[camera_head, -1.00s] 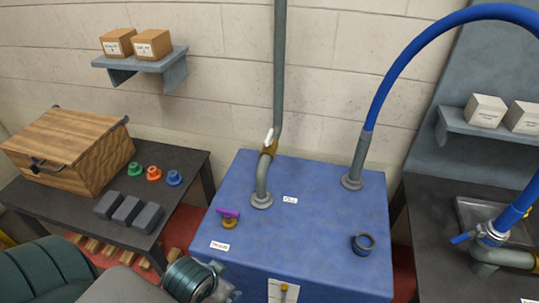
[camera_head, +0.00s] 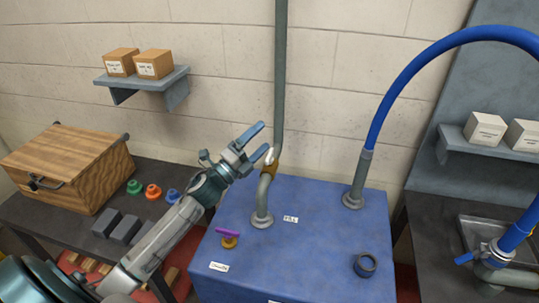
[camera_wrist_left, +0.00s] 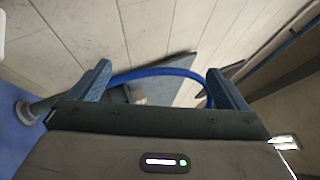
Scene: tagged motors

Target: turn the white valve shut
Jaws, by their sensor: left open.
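The white valve handle (camera_head: 273,154) sits on a brass-coloured valve body (camera_head: 269,169) on the grey pipe (camera_head: 279,80) rising from the blue tank. My left gripper (camera_head: 259,141) is open, its jaws empty, just left of the pipe and close to the white handle. In the head view the fingertips seem near the handle; I cannot tell whether they touch. In the left wrist view both blue fingers (camera_wrist_left: 160,85) are spread apart, and I cannot make out the white handle between them. My right gripper is not in view.
The blue tank (camera_head: 320,250) carries a purple-handled valve (camera_head: 228,234) and a dark ring (camera_head: 365,265). A blue hose (camera_head: 385,105) arches at right. A shelf with boxes (camera_head: 153,64) hangs at left, above a wooden crate (camera_head: 65,165) on a dark table.

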